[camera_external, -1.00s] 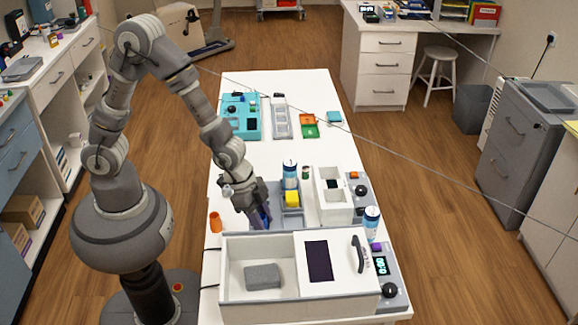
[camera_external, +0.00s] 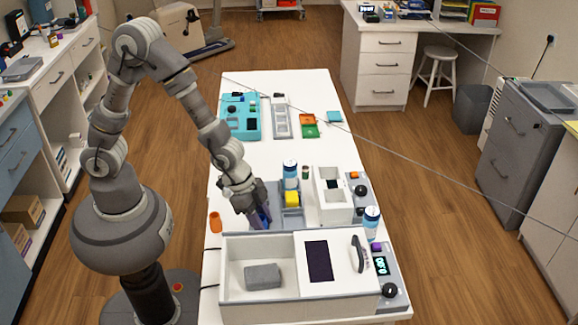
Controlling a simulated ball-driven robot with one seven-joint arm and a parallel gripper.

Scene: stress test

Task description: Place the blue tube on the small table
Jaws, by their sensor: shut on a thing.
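My gripper (camera_external: 257,216) is low over the near left part of the long white table (camera_external: 317,88), just behind the white open-topped box. It is shut on a dark blue thing, which looks like the blue tube (camera_external: 265,216). Only a narrow strip of it shows between the fingers. I cannot tell whether its lower end touches the table, as the box's rear edge is close to it. I cannot tell which surface is the small table.
The white box (camera_external: 236,294) holds a grey block (camera_external: 262,275). White-and-blue bottles stand behind (camera_external: 290,174) and at right (camera_external: 371,222). A thin cable crosses the view.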

